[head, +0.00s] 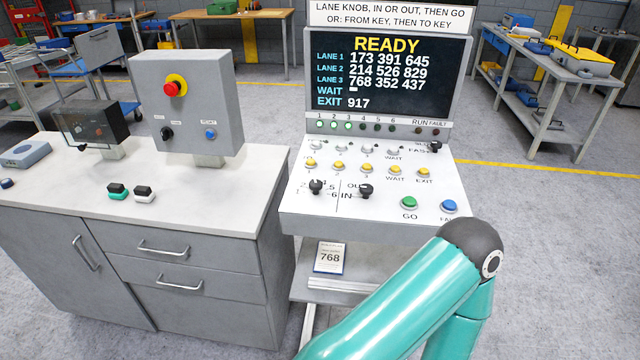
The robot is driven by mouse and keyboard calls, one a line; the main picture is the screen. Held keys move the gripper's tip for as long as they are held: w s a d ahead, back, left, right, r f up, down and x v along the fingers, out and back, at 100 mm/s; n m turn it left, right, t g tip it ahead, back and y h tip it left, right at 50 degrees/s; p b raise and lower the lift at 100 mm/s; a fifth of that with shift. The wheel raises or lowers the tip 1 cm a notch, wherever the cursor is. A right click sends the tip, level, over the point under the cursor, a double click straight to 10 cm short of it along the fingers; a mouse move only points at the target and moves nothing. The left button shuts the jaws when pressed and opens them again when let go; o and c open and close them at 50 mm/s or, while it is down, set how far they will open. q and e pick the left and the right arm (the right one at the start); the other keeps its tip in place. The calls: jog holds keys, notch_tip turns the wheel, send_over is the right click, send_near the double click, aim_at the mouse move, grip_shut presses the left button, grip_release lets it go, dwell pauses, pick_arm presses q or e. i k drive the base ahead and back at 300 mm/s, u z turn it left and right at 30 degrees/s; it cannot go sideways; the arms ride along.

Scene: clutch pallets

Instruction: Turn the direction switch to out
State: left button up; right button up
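The direction switch (365,191) is a black knob on the sloped white control panel (290,205). The label OUT is at its upper left and IN at its lower left. Which label the knob points to is too small to tell. Another black knob (316,187), with numbers around it, is to its left. A teal arm of mine crosses the lower right, its dark joint just in front of the panel's lower right corner. Neither gripper is in view.
The screen (390,75) above the panel reads READY. Yellow buttons (367,167), a green GO button (410,203) and a blue button (449,206) surround the knobs. A cabinet (190,210) with a red stop-button box (188,105) stands at left.

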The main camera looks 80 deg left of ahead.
aim_at(366, 189)
jog(key=z, duration=0.6)
jog(key=i, duration=0.15)
jog(key=u, duration=2.2)
jog(key=k, duration=0.5)
jog(key=u, duration=0.45)
jog(key=i, duration=0.55)
jog(key=z, duration=0.25)
